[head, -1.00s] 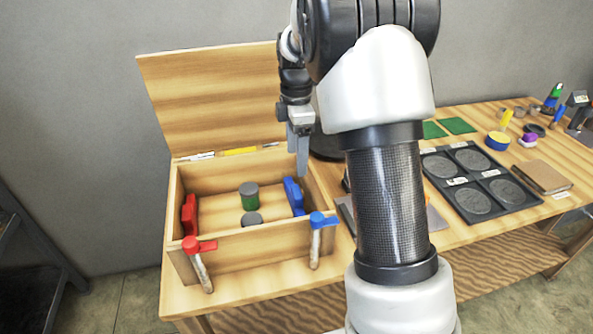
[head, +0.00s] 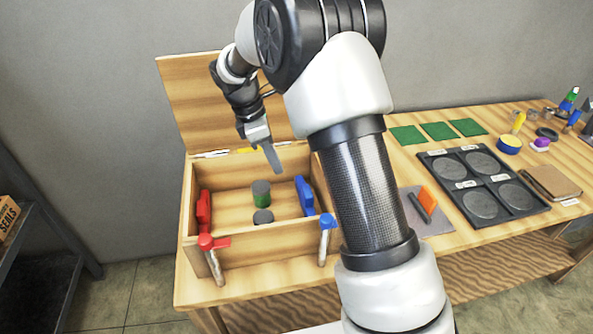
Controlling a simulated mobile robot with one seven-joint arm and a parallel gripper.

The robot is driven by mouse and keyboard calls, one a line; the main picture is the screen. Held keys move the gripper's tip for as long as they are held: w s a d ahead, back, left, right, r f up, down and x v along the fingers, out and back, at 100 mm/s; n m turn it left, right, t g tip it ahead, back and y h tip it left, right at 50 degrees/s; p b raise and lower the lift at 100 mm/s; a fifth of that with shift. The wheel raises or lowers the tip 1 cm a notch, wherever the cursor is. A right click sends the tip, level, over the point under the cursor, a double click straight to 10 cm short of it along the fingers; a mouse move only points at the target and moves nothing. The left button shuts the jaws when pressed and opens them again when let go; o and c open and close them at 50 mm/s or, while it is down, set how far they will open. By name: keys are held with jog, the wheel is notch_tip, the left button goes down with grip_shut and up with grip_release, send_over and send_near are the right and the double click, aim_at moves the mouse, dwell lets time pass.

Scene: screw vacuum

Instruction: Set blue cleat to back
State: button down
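A blue cleat (head: 305,196) is on the inner right wall of the open wooden box (head: 284,254). A blue-handled lever (head: 327,222) stands at the box's front right corner; I cannot tell which blue part is the cleat the task names. A red cleat (head: 204,208) is on the left wall, and a red-handled lever (head: 208,243) is at the front left. My gripper (head: 273,163) hangs above the back part of the box, pointing down and tilted. Its fingers look apart from everything; whether they are open or shut does not show.
Two grey-topped cylinders, one green-sided (head: 261,194), stand inside the box. The raised lid (head: 190,100) is behind my gripper. To the right are a grey mat (head: 440,226), a black tray with round discs (head: 505,207) and green squares (head: 440,131). My arm hides part of the table.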

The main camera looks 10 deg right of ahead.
aim_at(307, 200)
jog(key=d+f+h, duration=0.1)
jog(key=d+f, duration=0.3)
jog(key=f, duration=0.6)
jog(key=shift+d+f, duration=0.2)
jog(key=shift+d, duration=0.2)
